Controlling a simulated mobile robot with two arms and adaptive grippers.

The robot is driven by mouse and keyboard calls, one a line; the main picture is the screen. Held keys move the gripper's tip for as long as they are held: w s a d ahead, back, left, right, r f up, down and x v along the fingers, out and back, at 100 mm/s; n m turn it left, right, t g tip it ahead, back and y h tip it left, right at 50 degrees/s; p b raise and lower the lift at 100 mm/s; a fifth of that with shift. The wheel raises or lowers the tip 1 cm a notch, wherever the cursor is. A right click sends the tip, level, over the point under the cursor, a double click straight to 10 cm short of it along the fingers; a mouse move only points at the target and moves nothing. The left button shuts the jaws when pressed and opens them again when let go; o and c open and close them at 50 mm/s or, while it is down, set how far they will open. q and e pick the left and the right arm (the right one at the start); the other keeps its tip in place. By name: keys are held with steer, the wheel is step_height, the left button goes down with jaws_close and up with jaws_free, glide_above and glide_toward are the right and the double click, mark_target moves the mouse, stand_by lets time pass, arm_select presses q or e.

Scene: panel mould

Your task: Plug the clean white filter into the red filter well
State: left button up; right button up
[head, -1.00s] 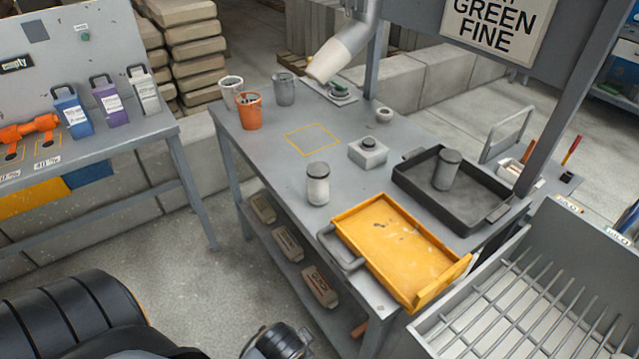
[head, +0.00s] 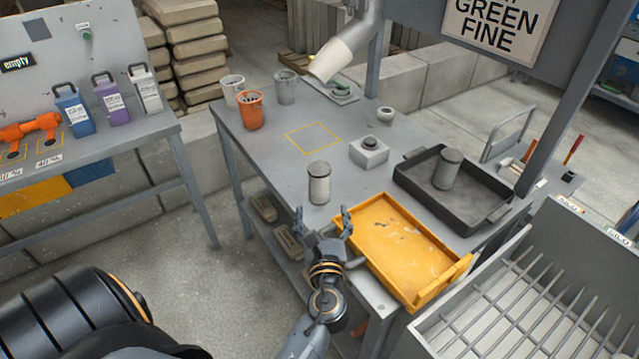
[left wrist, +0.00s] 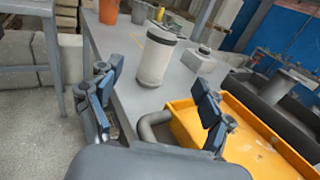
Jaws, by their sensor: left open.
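The clean white filter (head: 319,188), a white cylinder with dark ends, stands upright on the grey table near its front edge. It also shows in the left wrist view (left wrist: 157,58), ahead of the fingers. My left gripper (head: 323,218) is open and empty, at the table's front edge just nearer than the filter and apart from it. Its two fingers show in the left wrist view (left wrist: 156,88). A dark grey filter (head: 447,170) stands in the black tray (head: 490,212). I cannot make out a red filter well. My right gripper is not in view.
A yellow tray (head: 385,235) lies right beside my left gripper. A pale block with a round top (head: 369,153) is behind the filter. An orange cup (head: 250,112) and grey cups stand at the far left. The yellow-outlined square (head: 313,138) is clear.

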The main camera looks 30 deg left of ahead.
mark_target(320, 178)
arm_select(q)
steer(key=x, duration=0.8)
steer(key=shift+w, duration=0.1)
steer(key=shift+w+a+r, duration=0.2)
steer(key=shift+w+a, duration=0.15)
steer(key=shift+w, duration=0.05)
steer(key=x, duration=0.4)
steer(key=shift+w+a+r, duration=0.1)
steer(key=shift+w, duration=0.15)
steer(key=shift+s, duration=0.1)
steer(key=shift+c, duration=0.2)
steer(key=shift+r, duration=0.1)
steer(key=c, duration=1.3)
